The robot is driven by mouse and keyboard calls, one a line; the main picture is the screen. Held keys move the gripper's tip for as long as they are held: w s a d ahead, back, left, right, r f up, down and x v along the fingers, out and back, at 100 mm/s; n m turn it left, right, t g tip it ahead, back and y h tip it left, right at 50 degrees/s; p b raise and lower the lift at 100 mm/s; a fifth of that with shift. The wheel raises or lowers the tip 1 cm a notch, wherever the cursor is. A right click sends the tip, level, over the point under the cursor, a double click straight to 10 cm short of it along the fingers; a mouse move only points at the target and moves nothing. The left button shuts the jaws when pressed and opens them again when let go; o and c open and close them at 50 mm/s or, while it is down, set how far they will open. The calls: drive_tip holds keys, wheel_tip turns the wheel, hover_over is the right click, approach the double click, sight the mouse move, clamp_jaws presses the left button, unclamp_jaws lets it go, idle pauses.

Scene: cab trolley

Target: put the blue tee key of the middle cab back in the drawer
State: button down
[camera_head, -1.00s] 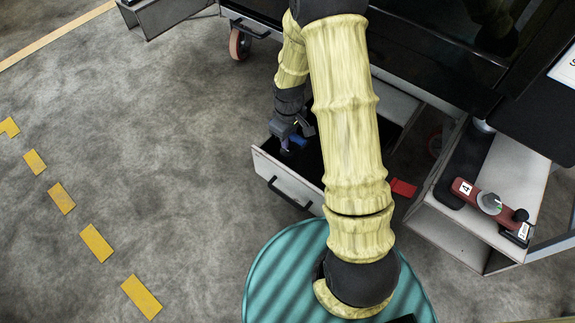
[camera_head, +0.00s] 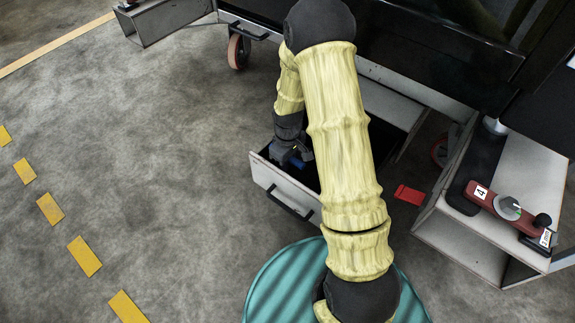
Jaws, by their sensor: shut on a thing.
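My gripper (camera_head: 292,160) is inside the open drawer (camera_head: 277,189), low behind its front panel. It is shut on the blue tee key (camera_head: 294,161), of which only a small blue part shows between the fingers. The rest of the key is hidden by the gripper and the drawer front. Whether the key touches the drawer floor cannot be told. My yellow-sleeved arm covers the right part of the drawer.
A red flat piece (camera_head: 409,195) lies right of the drawer. A pale shelf box (camera_head: 475,240) with a dark red handle unit (camera_head: 505,205) marked 4 stands at the right. A caster wheel (camera_head: 237,51) is behind. Open floor (camera_head: 150,130) lies left.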

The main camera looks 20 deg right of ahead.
drive_tip(key=shift+f, duration=0.5)
drive_tip(key=shift+r, duration=0.1)
drive_tip(key=c, duration=1.3)
unclamp_jaws()
wheel_tip(320, 180, up, 11)
drive_tip(key=p, duration=0.6)
drive_tip(key=shift+p, duration=0.4)
drive_tip(key=shift+r, duration=0.5)
